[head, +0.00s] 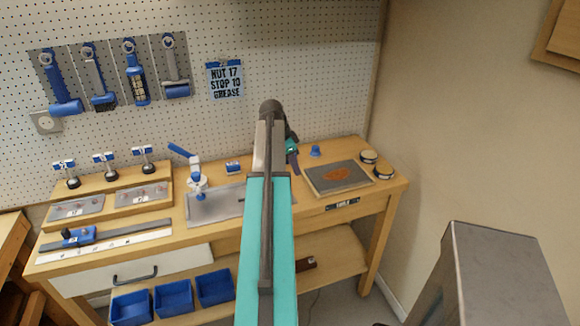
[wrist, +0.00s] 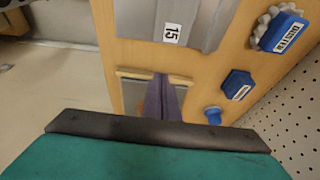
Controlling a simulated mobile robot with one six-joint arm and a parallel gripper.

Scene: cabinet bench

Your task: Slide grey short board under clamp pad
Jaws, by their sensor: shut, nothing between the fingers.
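A toggle clamp (head: 196,184) with a raised blue handle stands at the back edge of a grey metal plate (head: 205,208), mid-bench. In the wrist view a flat grey piece (wrist: 150,14) with a "15" label shows at the top; I cannot tell for sure whether it is the grey short board. My arm hides the right part of the plate in the head view. My gripper (wrist: 168,98) is shut and empty, away from the labelled piece, near the framed dark panel's edge. It also shows in the head view (head: 293,160).
The dark panel (head: 325,182) with an orange patch lies right. A blue block (head: 232,167) and blue cap (head: 315,151) stand along the back. A long grey bar (head: 135,231) and white ruler (head: 110,247) lie left, before a stepped rack (head: 110,190). A pegboard (head: 225,130) rises behind.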

